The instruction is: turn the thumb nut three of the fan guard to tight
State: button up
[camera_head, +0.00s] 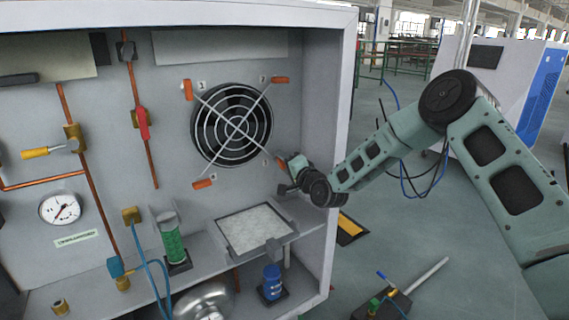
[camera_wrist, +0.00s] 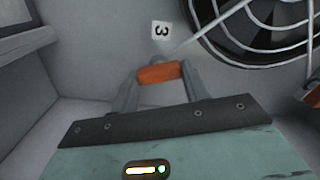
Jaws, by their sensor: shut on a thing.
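The round fan guard (camera_head: 232,125) is a wire grille over a dark fan on the cabinet's back wall. Orange thumb nuts sit at its corners. Thumb nut three (camera_wrist: 158,73) is an orange bar beside the label "3" in the wrist view. In the head view, my gripper (camera_head: 283,165) is at the guard's lower right corner and partly hides this nut. In the wrist view, my gripper (camera_wrist: 159,80) has one finger at each end of the orange bar and is shut on it.
Other orange thumb nuts sit at upper left (camera_head: 187,90), upper right (camera_head: 280,80) and lower left (camera_head: 203,183). The cabinet's right side wall (camera_head: 341,120) stands close to my gripper. A framed tray (camera_head: 255,228) lies below the fan, with a green-filled cylinder (camera_head: 172,240) to its left.

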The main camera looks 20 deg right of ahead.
jog(key=shift+f+m, duration=0.1)
jog(key=shift+m, duration=1.8)
jog(key=o, duration=1)
jog(key=shift+s+d, duration=0.1)
jog(key=shift+s, duration=0.05)
jog(key=p+v, duration=0.2)
jog(key=v, duration=1.5)
jog(key=shift+p, duration=0.3)
